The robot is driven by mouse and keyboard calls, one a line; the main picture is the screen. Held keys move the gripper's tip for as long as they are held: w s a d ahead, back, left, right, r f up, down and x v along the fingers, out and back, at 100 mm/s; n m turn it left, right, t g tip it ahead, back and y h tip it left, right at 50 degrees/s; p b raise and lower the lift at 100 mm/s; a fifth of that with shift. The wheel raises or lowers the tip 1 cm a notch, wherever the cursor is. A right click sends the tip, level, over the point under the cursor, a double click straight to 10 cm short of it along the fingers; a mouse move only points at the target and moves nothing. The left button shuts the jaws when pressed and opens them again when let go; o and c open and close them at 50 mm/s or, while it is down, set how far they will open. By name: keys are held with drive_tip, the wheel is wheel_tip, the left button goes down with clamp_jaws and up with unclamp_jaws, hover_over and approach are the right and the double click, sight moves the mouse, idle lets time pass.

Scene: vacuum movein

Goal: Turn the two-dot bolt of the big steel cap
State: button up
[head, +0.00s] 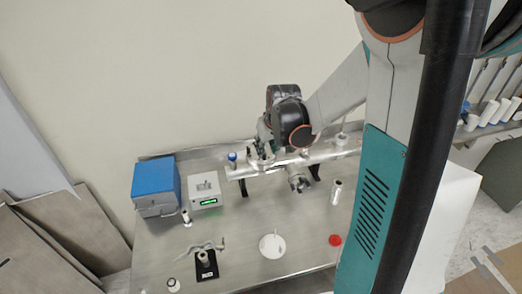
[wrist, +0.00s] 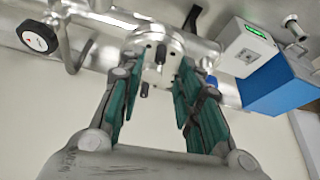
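My gripper (wrist: 153,88) is open in the wrist view, with its teal-padded fingers spread apart. The round big steel cap (wrist: 147,42) shows just beyond and between the fingertips. A dark bolt (wrist: 160,53) sits on its face, and another dark bolt-like piece (wrist: 145,89) shows lower, between the fingers. The dots marking the bolts are too small to make out. I cannot tell whether a finger touches the cap. In the head view my gripper (head: 264,150) is at the steel tube (head: 325,154), and my wrist partly hides that spot.
The steel table (head: 235,240) holds a blue box (head: 156,183) and a white unit with a green display (head: 204,190) left of the tube. A black stand (head: 206,267), a white round dish (head: 272,246) and a red piece (head: 335,240) lie in front. A dial gauge (wrist: 37,37) adjoins the tube.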

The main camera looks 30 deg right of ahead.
sight(265, 154)
drive_tip(key=shift+b+x, duration=0.3)
drive_tip(key=shift+x, duration=1.5)
drive_tip(key=shift+c, duration=0.2)
clamp_jaws()
